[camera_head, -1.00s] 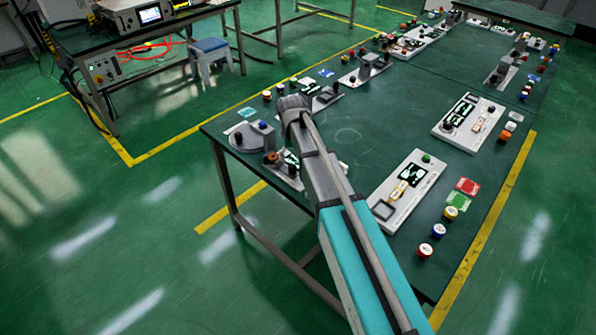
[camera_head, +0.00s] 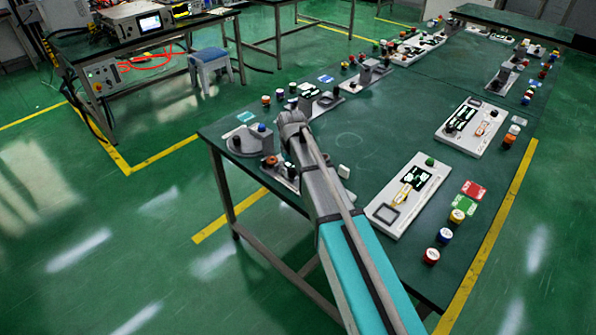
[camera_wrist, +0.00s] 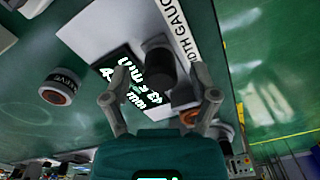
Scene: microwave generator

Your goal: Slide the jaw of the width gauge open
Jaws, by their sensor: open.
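The width gauge (camera_wrist: 105,33) fills the upper middle of the wrist view as a pale panel, its edge strip lettered with the end of its name. It bears a black display (camera_wrist: 128,88) with glowing characters, partly hidden. A dark cylindrical knob (camera_wrist: 160,66) stands over the display; I cannot tell for sure that it belongs to the jaw. My gripper (camera_wrist: 158,97) is open, with one finger to either side of the knob's near end. No contact is visible. In the head view my arm hides the gripper and most of the gauge.
A white round part with an orange face (camera_wrist: 57,90) lies left of the gauge. An orange ring-like part (camera_wrist: 220,132) is close to the right finger. In the head view, a white panel (camera_head: 407,196) is right of my arm, with bare green table (camera_head: 385,130) beyond.

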